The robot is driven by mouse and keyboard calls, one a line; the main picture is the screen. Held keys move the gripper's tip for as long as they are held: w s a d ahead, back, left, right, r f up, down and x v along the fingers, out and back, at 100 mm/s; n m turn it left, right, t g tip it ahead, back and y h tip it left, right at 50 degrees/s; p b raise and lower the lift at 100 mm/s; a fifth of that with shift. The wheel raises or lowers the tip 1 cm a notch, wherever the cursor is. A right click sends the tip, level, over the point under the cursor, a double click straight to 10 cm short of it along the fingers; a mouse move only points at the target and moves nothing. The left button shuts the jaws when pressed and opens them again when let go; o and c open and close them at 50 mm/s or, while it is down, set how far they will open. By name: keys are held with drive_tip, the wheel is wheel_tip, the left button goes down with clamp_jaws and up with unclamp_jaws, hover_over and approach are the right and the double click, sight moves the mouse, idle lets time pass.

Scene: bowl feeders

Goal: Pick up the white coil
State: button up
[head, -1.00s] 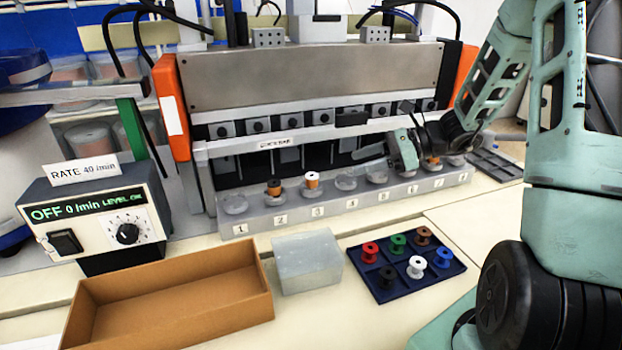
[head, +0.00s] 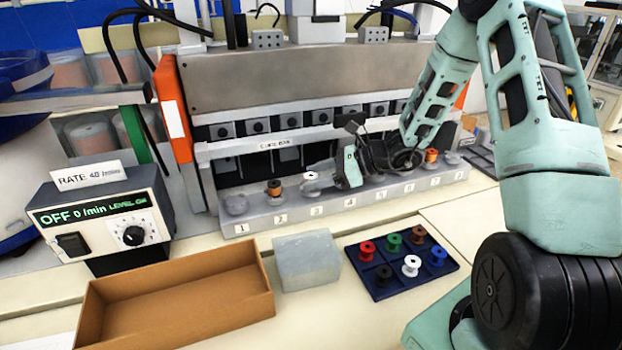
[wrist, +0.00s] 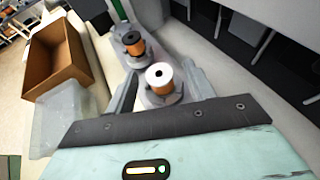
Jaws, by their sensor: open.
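A coil with a white top and copper-orange winding (wrist: 158,78) stands upright on a round seat at station 3 of the grey numbered rail. Its white top (head: 310,176) shows in the head view, the rest mostly hidden by my gripper. My gripper (head: 313,185) is low at the rail, reaching in from the right. In the wrist view my gripper (wrist: 160,80) is open, with one finger on each side of this coil; I cannot tell whether either touches it. A separate white spool (head: 411,265) stands in the dark blue tray (head: 383,292).
A dark-topped copper coil (head: 274,188) stands at station 2, close beside my gripper; it also shows in the wrist view (wrist: 134,45). Another copper coil (head: 431,156) is at the rail's right. The machine front rises behind.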

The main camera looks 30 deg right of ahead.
drive_tip(key=c, duration=1)
drive_tip(key=shift+c, duration=0.2)
drive_tip(key=shift+r, duration=0.1)
